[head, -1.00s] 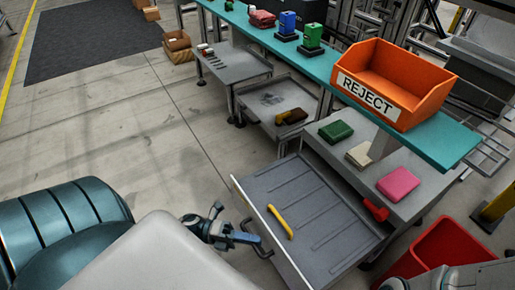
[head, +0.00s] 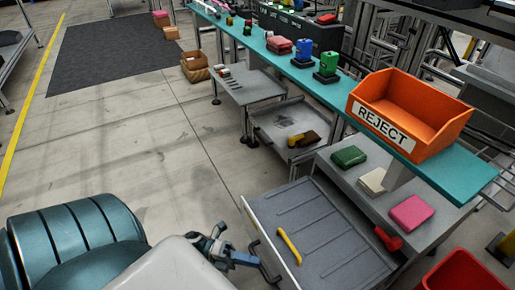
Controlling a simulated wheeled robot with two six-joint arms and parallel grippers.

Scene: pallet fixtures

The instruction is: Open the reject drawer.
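The grey ribbed drawer (head: 335,240) below the orange bin marked REJECT (head: 410,112) stands pulled out from its cabinet. A yellow piece (head: 289,246) lies in it near the front, and a red piece (head: 388,239) lies at its back right. Its dark bar handle (head: 266,266) sticks out on the front, facing my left arm. My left gripper (head: 246,259) is just left of the handle, with its blue finger tip close to it. I cannot tell whether they touch, or how wide the fingers stand. My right gripper is not in view.
Green, cream and pink packs (head: 411,213) lie on the cabinet top. A teal shelf (head: 445,178) runs above it. A second open drawer (head: 292,122) is further back. A red bin (head: 460,272) stands at lower right. The floor to the left is clear.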

